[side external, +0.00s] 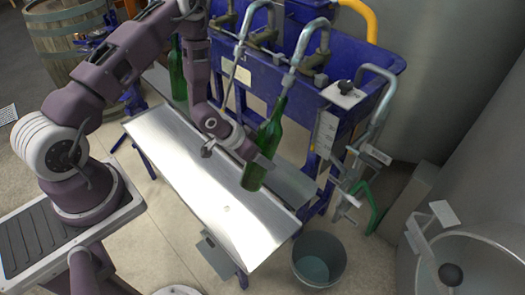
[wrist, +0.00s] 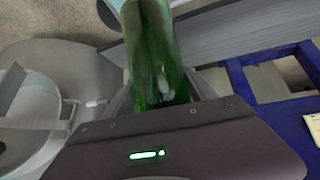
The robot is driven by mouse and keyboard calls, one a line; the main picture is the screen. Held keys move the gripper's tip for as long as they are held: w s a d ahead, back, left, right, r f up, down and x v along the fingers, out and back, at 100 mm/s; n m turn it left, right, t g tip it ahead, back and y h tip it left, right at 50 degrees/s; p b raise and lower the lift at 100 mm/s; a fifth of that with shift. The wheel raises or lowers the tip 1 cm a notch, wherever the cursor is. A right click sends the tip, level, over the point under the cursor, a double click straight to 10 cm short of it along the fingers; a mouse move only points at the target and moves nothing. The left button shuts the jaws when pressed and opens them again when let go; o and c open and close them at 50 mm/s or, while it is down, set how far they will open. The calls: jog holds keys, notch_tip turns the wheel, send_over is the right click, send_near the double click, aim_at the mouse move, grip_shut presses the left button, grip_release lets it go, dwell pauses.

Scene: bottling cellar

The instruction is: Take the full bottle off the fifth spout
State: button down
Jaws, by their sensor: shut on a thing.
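A green bottle (side external: 262,150) hangs tilted under the rightmost visible spout (side external: 298,58) of the blue filler, its neck up at the spout's tip. I cannot tell whether the tip is still inside the neck. My gripper (side external: 259,161) is shut on the bottle's lower body from the left. In the wrist view the green bottle (wrist: 152,50) stands between the two fingers of my gripper (wrist: 162,92). The liquid level inside is not clear.
Another green bottle (side external: 177,72) is at the filler's left part. A bare metal tray (side external: 190,165) lies below my arm. A grey bucket (side external: 319,260) stands on the floor at right. The blue filler trough (side external: 345,65) is behind; a steel tank (side external: 465,255) is at far right.

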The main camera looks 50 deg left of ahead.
jog(key=shift+s+f, duration=1.85)
jog(key=shift+f, duration=2.1)
jog(key=shift+s+f, duration=1.8)
jog(key=shift+f, duration=2.1)
jog(key=s+r, duration=0.1)
jog(key=s, duration=0.6)
jog(key=shift+r, duration=0.4)
